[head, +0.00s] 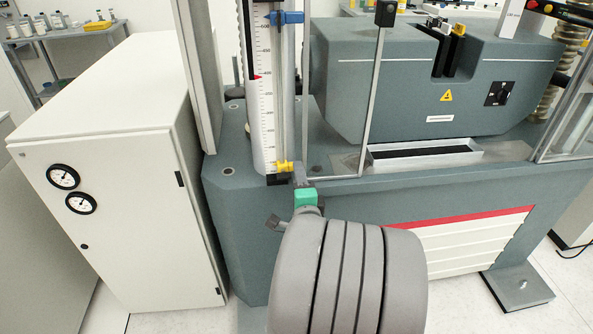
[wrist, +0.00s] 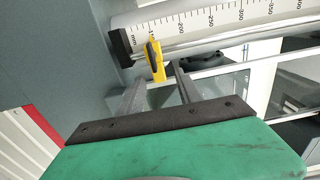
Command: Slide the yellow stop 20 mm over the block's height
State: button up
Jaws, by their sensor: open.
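The yellow stop (head: 283,167) sits near the bottom of an upright white scale (head: 265,110), on the thin rod beside it. In the wrist view the yellow stop (wrist: 155,60) is just beyond and between my fingertips. My gripper (wrist: 158,78) is open, with one finger to each side of the stop's lower end; I cannot tell whether either touches it. In the head view my gripper (head: 299,173) is at the foot of the scale, partly hidden by my arm. A red pointer (head: 256,77) marks the scale higher up. I cannot tell which part is the block.
A blue stop (head: 286,17) is higher on the same rod. A grey machine housing (head: 430,80) and a shallow tray (head: 425,155) stand to the right. A thin upright bar (head: 374,90) is close to the scale's right. A white cabinet (head: 110,170) stands to the left.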

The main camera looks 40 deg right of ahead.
jog(key=shift+v, duration=1.3)
